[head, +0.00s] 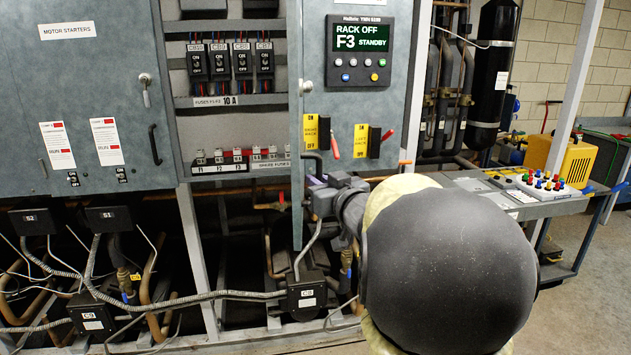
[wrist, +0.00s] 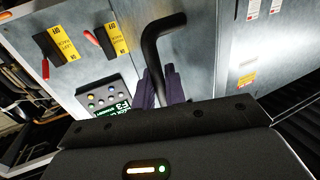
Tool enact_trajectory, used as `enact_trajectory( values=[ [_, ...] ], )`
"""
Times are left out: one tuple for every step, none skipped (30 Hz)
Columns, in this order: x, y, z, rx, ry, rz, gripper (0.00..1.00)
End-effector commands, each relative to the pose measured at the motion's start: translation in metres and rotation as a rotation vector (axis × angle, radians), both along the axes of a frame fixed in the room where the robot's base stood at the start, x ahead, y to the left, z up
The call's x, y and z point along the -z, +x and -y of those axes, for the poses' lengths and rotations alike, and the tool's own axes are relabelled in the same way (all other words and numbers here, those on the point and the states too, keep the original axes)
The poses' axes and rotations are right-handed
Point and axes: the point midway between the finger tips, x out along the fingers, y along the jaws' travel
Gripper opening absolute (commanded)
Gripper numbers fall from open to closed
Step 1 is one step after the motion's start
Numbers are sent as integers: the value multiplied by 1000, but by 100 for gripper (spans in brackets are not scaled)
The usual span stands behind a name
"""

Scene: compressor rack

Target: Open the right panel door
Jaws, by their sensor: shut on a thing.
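The right panel door (head: 345,110) is the grey-blue one with the "RACK OFF" display. In the head view its left edge hangs in front of the rack frame, so it looks partly open; the exact angle is unclear. My gripper (head: 314,184) is at the door's lower left part. In the wrist view the purple fingers of my gripper (wrist: 160,86) are shut around the bar of a black bent handle (wrist: 152,48) on this door.
Yellow-labelled switches (head: 317,133) sit above my gripper on the door. Breakers (head: 230,62) and fuses show in the bay to the left, beside the motor starters door (head: 95,90). Pipes and conduits crowd below. A cart (head: 520,205) stands to the right.

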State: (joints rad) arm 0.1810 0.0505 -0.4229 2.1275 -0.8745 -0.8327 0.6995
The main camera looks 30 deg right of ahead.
Motion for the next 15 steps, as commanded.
enact_trajectory(
  values=[
    [-4,0,1,-1,1,9,0],
    [-4,0,1,-1,1,9,0],
    [-4,0,1,-2,0,9,0],
    [-4,0,1,-2,0,9,0],
    [-4,0,0,-2,0,9,0],
    [-4,0,0,-2,0,10,0],
    [-4,0,0,-2,0,10,0],
    [-4,0,0,-2,0,10,0],
    [-4,0,0,-2,0,10,0],
    [-4,0,0,-2,0,10,0],
    [-5,0,0,-2,0,10,14],
    [-5,0,0,-2,0,10,22],
    [-4,0,0,-2,0,10,28],
    [-4,0,0,-2,0,9,29],
    [-3,0,0,-2,0,8,29]
  ],
)
